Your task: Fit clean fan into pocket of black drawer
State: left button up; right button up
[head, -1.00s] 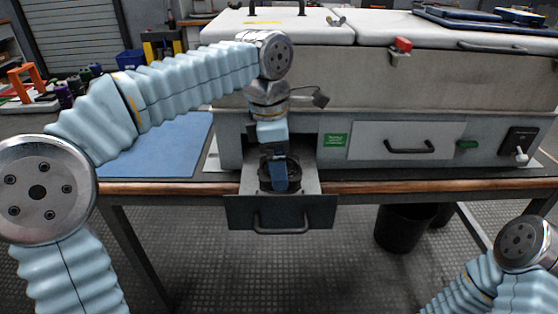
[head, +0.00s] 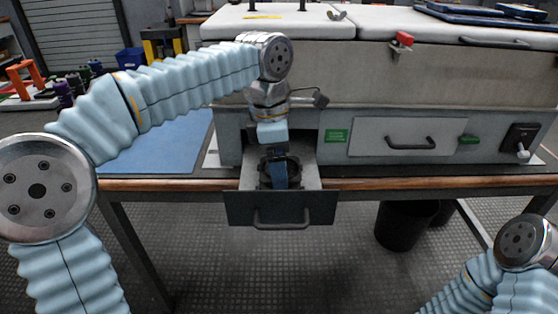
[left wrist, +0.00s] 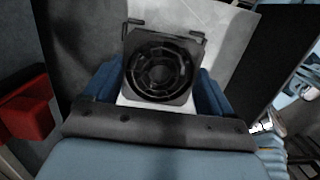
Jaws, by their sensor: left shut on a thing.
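The fan (left wrist: 158,68) is dark, with a square frame and round grille. It sits between the blue fingers of my left gripper (left wrist: 158,88), which is shut on it. In the head view, my left gripper (head: 280,174) points down into the black drawer (head: 280,209), which is pulled out below the bench-top cabinet. The fan also shows dark around the fingers in the head view (head: 265,178). The gripper hides much of the drawer's inside, and I cannot tell whether the fan touches the pocket. My right gripper is out of view; only part of my right arm shows.
The grey cabinet (head: 300,85) stands behind the drawer, with a second, shut drawer (head: 408,137) to the right. A blue mat (head: 165,150) lies left on the bench. A black bin (head: 403,225) stands below. A red object (left wrist: 26,112) shows in the left wrist view.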

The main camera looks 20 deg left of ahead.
pick_arm(q)
jog(key=shift+f, duration=0.2)
jog(key=o, duration=0.9)
